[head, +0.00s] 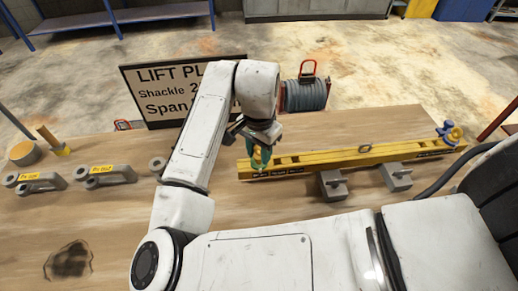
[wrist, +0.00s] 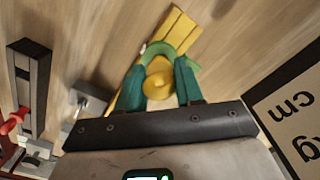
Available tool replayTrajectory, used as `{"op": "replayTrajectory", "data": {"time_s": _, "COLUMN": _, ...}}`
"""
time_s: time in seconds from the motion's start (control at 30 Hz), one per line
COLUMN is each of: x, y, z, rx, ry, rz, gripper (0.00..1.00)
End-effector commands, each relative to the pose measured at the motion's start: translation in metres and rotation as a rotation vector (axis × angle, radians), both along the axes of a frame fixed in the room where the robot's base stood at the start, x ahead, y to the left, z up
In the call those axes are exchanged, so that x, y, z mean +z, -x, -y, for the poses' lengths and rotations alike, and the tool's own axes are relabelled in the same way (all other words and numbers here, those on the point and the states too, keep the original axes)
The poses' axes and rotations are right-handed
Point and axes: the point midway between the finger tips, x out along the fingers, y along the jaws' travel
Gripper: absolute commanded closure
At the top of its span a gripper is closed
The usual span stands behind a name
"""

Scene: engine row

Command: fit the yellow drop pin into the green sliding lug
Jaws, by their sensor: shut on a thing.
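My gripper (head: 260,146) is over the left end of the yellow beam on the bench, pointing down. In the wrist view its two teal fingers (wrist: 160,82) are shut on the yellow drop pin (wrist: 158,86), whose round head shows between them. The pin is a small yellow patch at the fingers in the head view (head: 258,153). The green sliding lug (wrist: 158,48) shows as a curved light green band just beyond the pin, at the beam. Fingers and pin hide most of it. I cannot tell whether the pin is in the lug's hole.
The yellow beam (head: 345,157) lies across two grey blocks (head: 333,186), with a blue shackle (head: 448,133) at its right end. A sign board (head: 158,100) and cable reel (head: 305,93) stand behind. The front left of the bench is mostly clear.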

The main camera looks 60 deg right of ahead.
Motion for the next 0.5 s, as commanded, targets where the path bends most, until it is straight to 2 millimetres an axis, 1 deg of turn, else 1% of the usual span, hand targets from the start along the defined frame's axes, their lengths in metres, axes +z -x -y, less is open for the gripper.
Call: {"op": "replayTrajectory", "data": {"time_s": 0.5, "x": -0.013, "y": 0.000, "z": 0.000, "rx": 0.000, "ry": 0.001, "rz": -0.001, "gripper": 0.99}}
